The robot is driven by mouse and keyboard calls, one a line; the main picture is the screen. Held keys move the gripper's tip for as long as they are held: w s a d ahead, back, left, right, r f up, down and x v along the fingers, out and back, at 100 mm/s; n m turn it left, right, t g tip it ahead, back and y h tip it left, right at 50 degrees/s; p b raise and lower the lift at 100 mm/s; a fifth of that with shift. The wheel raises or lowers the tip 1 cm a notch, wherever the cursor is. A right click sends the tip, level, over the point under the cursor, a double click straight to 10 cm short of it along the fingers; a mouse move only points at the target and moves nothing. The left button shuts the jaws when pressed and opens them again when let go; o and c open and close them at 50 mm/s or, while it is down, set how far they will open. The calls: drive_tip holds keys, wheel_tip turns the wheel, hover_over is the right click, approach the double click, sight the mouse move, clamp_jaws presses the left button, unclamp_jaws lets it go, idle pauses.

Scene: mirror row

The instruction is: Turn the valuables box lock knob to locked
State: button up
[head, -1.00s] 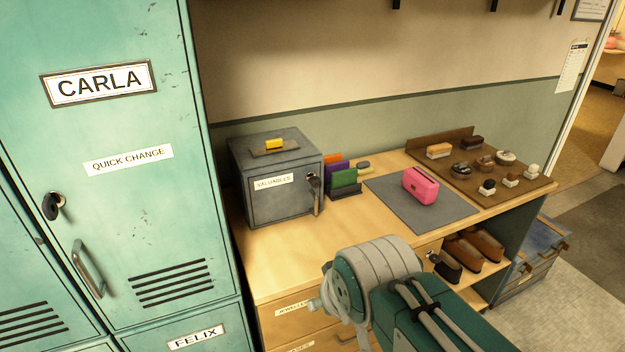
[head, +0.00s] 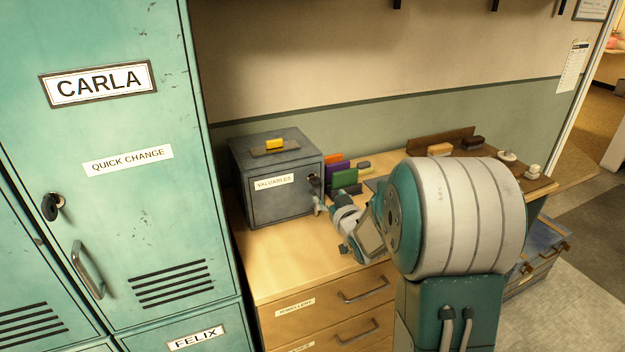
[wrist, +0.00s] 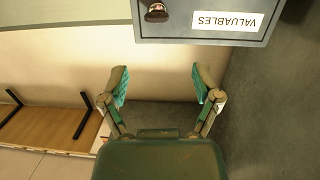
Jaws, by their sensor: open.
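The grey valuables box (head: 275,197) stands on the wooden counter against the locker, its door labelled VALUABLES facing the front. Its lock knob (head: 313,180) is at the right side of the door, small and partly hard to make out beside my gripper (head: 330,205). In the wrist view the box (wrist: 185,35) appears upside down at the top, with the knob (wrist: 157,12) near the top edge. My gripper (wrist: 160,84) is open and empty there, its two teal-padded fingers spread below the knob and apart from it. The knob's exact setting is hard to tell.
A yellow block (head: 275,144) lies on the box top. Coloured upright cards (head: 343,178) stand just right of the box. A brown tray (head: 440,140) with several small items is at the back right. The teal locker (head: 120,220) bounds the left; counter in front is clear.

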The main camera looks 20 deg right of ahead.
sight(317, 182)
drive_tip(key=shift+t+y, duration=0.4)
drive_tip(key=shift+t, duration=0.3)
drive_tip(key=w, duration=0.4)
drive_tip(key=w+f, duration=0.1)
drive_tip(key=w, duration=0.3)
drive_tip(key=w+f, duration=0.1)
drive_tip(key=w, duration=0.2)
drive_tip(key=shift+w+d, duration=0.35)
drive_tip(key=shift+w, duration=0.05)
clamp_jaws()
